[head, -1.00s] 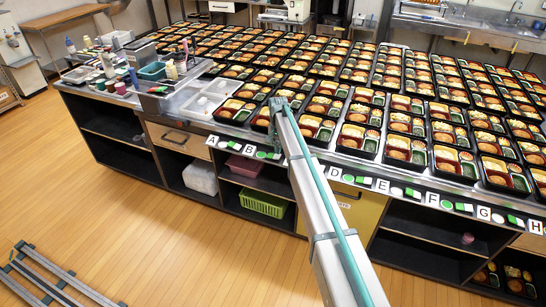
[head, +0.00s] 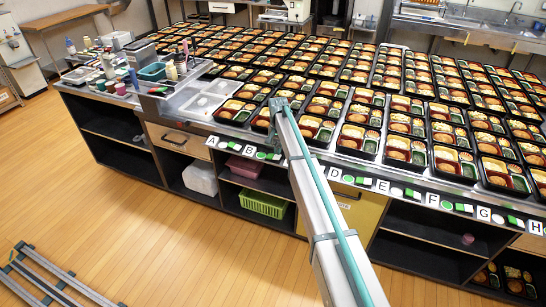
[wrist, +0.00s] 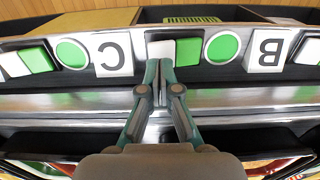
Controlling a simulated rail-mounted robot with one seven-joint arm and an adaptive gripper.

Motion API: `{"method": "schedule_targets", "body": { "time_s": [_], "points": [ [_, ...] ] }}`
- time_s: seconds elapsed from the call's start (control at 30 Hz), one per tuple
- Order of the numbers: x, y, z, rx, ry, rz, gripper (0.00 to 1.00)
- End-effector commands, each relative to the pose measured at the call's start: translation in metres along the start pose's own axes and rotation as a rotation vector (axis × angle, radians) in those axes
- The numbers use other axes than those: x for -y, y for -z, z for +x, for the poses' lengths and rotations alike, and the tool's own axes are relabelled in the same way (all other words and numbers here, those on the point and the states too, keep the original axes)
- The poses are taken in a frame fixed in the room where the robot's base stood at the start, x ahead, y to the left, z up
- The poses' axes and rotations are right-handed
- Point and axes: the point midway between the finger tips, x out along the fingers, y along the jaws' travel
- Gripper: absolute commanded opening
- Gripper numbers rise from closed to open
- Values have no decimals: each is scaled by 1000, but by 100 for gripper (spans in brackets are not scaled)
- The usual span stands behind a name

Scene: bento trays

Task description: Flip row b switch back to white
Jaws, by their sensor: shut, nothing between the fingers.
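The row B switch (wrist: 188,50) shows in the wrist view with a green half and a white half (wrist: 162,50) side by side. The round green light (wrist: 222,46) is beside it, then the B label (wrist: 266,50), which appears upside down. My gripper (wrist: 160,68) is shut and empty. Its fingertips are at the white half of the row B switch; I cannot tell whether they touch it. In the head view my arm covers part of the switch strip, and my fingertips are hidden.
The C label (wrist: 110,52) and its green light (wrist: 72,53) lie to the left in the wrist view. Rows of bento trays (head: 361,130) fill the counter behind the strip. A green basket (head: 262,203) sits on a shelf below. The wooden floor (head: 190,250) in front is open.

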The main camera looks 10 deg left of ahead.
Motion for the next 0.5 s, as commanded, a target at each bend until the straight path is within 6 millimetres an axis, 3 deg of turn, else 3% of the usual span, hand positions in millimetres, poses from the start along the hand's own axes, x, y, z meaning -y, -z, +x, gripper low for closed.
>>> {"method": "schedule_targets", "body": {
  "time_s": [0.5],
  "points": [
    [0, 0, 3, 0, 0, 0, 0]
  ]
}}
